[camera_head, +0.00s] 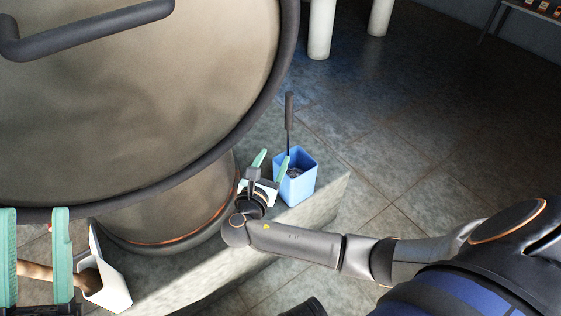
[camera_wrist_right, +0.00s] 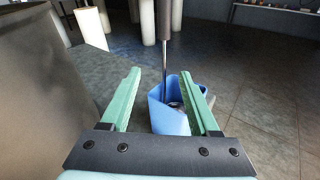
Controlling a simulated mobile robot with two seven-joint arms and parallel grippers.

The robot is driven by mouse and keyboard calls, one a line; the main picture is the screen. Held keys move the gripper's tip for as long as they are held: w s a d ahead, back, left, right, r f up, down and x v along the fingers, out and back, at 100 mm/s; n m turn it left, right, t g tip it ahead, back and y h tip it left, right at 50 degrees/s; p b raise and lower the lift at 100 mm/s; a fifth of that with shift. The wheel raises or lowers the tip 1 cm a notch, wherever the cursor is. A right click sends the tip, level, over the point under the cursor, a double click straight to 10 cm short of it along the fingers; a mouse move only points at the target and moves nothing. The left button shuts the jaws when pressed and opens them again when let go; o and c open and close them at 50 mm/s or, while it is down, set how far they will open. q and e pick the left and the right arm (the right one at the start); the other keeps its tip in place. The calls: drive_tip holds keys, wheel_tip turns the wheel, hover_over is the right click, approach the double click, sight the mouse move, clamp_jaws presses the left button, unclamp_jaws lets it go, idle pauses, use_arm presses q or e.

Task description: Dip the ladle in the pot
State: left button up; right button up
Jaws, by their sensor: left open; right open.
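The ladle (camera_head: 289,112) stands upright in a blue container (camera_head: 304,182), its dark handle rising above the rim; its lower end is mostly hidden inside. The large metal pot (camera_head: 140,110) fills the upper left, with a dark rim and a bar handle. My right gripper (camera_head: 271,160) is open just left of the blue container. In the right wrist view, the ladle handle (camera_wrist_right: 166,55) and blue container (camera_wrist_right: 168,118) appear between and beyond its open fingers (camera_wrist_right: 163,80). My left gripper (camera_head: 34,212) is open at the left edge, empty as far as I see.
A white container (camera_head: 112,282) with a brown wooden handle (camera_head: 38,271) in it is beside my left gripper. The blue container stands by the edge of a stone ledge (camera_head: 322,195). White posts (camera_head: 321,30) stand behind; the tiled floor at right is clear.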

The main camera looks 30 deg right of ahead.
sight(288, 128)
drive_tip(key=w+d+b, duration=0.2)
drive_tip(key=d, duration=0.1)
drive_tip(key=w+d+r+h+b, duration=0.1)
drive_tip(key=w+d+b, duration=0.1)
drive_tip(key=w+d, duration=0.1)
drive_tip(key=w+d+h+b, duration=0.1)
drive_tip(key=w+d+b, duration=0.1)
drive_tip(key=w+d, duration=0.1)
drive_tip(key=shift+w+d+r+n, duration=0.1)
drive_tip(key=shift+d+n, duration=0.05)
drive_tip(key=shift+d, duration=0.3)
drive_tip(key=shift+w+d+r+n, duration=0.1)
drive_tip(key=shift+d+n, duration=0.05)
drive_tip(key=shift+d, duration=0.3)
use_arm(q)
drive_tip(key=f, duration=0.1)
drive_tip(key=d+f+m+h, duration=0.1)
drive_tip(key=f, duration=0.1)
drive_tip(key=s+f+m+h, duration=0.1)
drive_tip(key=f, duration=0.1)
drive_tip(key=shift+s+d+f+g, duration=0.1)
drive_tip(key=shift+d+f+g, duration=0.1)
drive_tip(key=shift+d+g, duration=0.2)
use_arm(e)
drive_tip(key=shift+w+d+r, duration=0.1)
drive_tip(key=shift+w+d, duration=0.2)
clamp_jaws()
